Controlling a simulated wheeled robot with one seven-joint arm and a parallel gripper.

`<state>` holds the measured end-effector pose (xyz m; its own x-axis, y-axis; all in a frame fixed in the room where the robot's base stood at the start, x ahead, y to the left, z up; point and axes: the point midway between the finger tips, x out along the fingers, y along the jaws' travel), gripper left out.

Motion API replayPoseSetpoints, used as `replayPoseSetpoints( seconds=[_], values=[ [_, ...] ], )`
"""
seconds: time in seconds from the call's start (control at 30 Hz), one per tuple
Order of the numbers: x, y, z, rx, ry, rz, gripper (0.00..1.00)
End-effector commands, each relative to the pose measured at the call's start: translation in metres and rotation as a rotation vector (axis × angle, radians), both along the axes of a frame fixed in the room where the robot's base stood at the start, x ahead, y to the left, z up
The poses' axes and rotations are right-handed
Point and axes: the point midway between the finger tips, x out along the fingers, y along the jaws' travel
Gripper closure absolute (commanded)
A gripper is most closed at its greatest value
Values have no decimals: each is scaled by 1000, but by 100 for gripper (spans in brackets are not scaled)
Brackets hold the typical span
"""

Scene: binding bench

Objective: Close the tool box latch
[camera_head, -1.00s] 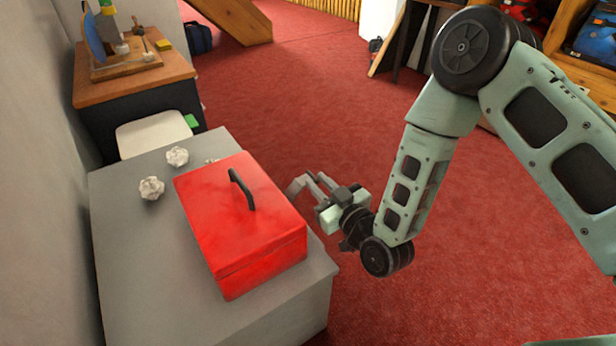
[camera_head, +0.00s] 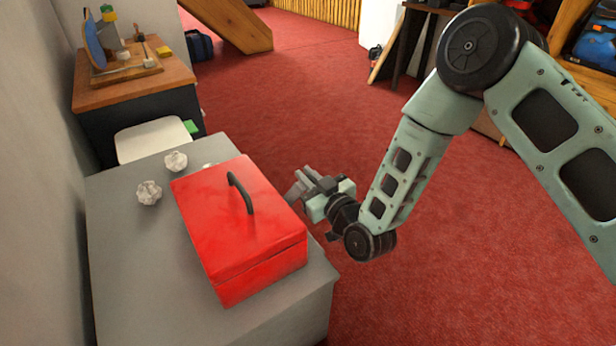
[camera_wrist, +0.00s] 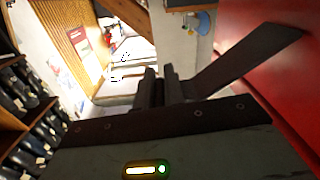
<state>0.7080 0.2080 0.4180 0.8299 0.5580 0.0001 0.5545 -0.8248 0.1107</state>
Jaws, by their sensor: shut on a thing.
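The red tool box (camera_head: 235,225) sits on the grey bench with its lid down and a dark handle (camera_head: 240,192) on top. Its red side also fills the right of the wrist view (camera_wrist: 285,90). My gripper (camera_head: 303,184) is low beside the box's right side. In the wrist view its fingers (camera_wrist: 160,78) are close together. A dark flat strip (camera_wrist: 245,62) slants from beside the fingers toward the red side; it looks like the latch. The gripped part is mostly hidden, and the latch cannot be made out in the head view.
The grey bench top (camera_head: 125,245) is clear left of the box, except for crumpled white balls (camera_head: 149,192) toward the back. A wooden-topped table (camera_head: 135,85) and a white seat (camera_head: 152,139) stand behind. Open red carpet (camera_head: 440,260) lies to the right.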

Motion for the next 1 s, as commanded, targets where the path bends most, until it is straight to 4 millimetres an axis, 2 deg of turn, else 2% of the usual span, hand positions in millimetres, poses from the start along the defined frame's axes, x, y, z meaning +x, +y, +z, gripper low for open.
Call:
replayPoseSetpoints(
  seconds=[0.47, 0.8, 1.0],
  values=[
    [-8, 12, 22, -184, -123, 4, 100],
    [-17, 24, 34, -493, -333, 3, 100],
    [-19, 27, 36, -598, -402, 1, 100]
  ],
)
